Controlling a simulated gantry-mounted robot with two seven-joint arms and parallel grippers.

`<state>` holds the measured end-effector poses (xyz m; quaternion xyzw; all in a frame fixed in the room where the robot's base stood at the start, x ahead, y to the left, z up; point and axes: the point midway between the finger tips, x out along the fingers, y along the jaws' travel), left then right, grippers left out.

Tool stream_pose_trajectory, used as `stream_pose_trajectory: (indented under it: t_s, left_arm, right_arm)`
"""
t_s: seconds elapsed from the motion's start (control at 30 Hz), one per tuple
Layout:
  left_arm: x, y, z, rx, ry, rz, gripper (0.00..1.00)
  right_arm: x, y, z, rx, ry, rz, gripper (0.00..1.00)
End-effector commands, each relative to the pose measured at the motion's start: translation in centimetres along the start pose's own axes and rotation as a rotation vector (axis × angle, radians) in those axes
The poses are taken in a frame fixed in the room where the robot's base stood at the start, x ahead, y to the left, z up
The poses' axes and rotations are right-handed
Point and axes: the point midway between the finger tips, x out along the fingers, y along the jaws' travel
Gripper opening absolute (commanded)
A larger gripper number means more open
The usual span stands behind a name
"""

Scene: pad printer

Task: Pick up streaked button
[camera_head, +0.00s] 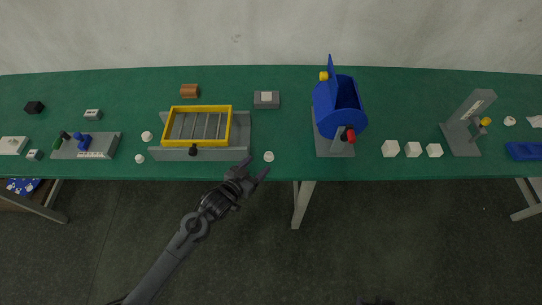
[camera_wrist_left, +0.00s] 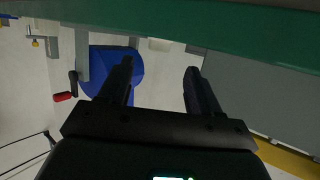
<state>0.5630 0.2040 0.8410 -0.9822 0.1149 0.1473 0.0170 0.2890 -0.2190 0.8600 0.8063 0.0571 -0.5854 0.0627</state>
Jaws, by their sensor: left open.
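One (camera_head: 269,156) sits near the table's front edge, right of the yellow-framed tray. The other two (camera_head: 147,136) (camera_head: 139,158) sit left of that tray. I cannot tell which is streaked; they are too small. My left gripper (camera_head: 258,166) is open and empty at the front edge, close to the right-hand white piece. In the left wrist view its fingers (camera_wrist_left: 160,68) are apart with nothing between them. My right gripper is not in view.
The yellow-framed tray (camera_head: 232,128) on a grey base stands left of my gripper. A blue drum (camera_head: 325,105) with a red-knobbed crank stands to the right.

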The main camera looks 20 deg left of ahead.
Motion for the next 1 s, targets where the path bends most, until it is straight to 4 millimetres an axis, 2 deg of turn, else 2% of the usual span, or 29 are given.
stream_pose_trajectory:
  t_s: [0.27, 0.6, 0.9, 1.0]
  left_arm:
    - [1.7, 0.1, 0.0, -0.001, 0.000, 0.000, 0.63]
    - [5.6, 0.2, -0.1, 0.000, -0.001, 0.000, 0.63]
    - [5.9, 0.2, -0.1, 0.001, -0.001, 0.000, 0.63]
    - [5.9, 0.2, -0.1, 0.001, -0.001, 0.000, 0.49]
  right_arm:
    - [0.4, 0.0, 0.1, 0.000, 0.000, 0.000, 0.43]
    - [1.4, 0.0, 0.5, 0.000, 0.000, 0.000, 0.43]
    - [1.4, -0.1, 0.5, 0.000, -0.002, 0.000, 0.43]
    - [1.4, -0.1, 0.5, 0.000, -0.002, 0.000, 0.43]
